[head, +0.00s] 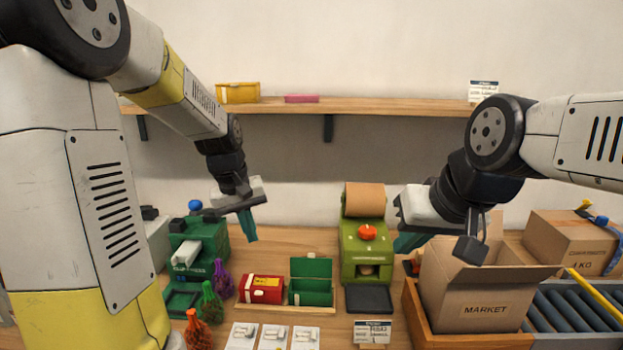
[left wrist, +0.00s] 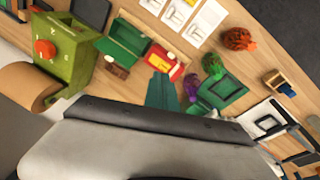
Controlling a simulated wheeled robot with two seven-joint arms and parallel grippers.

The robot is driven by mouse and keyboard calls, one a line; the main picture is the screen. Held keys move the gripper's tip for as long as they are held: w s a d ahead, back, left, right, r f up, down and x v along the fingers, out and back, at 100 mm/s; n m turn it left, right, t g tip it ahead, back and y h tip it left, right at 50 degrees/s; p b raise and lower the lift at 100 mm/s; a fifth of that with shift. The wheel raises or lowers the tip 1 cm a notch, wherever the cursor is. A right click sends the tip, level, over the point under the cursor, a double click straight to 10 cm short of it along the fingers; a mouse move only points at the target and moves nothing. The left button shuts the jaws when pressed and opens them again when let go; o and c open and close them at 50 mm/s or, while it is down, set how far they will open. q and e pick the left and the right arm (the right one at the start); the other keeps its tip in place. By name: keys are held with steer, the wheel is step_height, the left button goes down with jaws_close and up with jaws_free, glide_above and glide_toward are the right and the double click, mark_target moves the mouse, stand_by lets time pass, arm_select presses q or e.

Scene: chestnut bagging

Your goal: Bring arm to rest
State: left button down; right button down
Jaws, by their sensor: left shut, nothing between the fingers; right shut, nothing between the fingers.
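My left gripper (head: 248,225) hangs in the air above the back left of the table, its green fingers shut and empty. Its closed fingers also show in the left wrist view (left wrist: 163,91). My right gripper (head: 408,241) is beside the green machine with the brown roll (head: 365,240), left of the open MARKET box (head: 485,302). Its green fingers are shut with nothing between them, and part of it is hidden behind the box flap.
Filled net bags (head: 198,331) in red, green and purple stand at the left near a green machine (head: 200,245). A red box (head: 262,289) and an open green box (head: 311,284) sit mid-table. A closed carton (head: 570,243) is at the right. A wall shelf (head: 370,106) runs behind.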

arm_select(q)
steer(key=s+r+m+t, duration=0.2)
steer(key=s+r, duration=0.3)
steer(key=s, duration=0.4)
steer(key=s+d+r+m+t, duration=0.1)
steer(key=s+r+m+t, duration=0.1)
steer(key=s+r, duration=0.3)
steer(key=shift+s+h, duration=0.4)
steer(key=shift+s, duration=1.55)
steer(key=shift+d, duration=0.1)
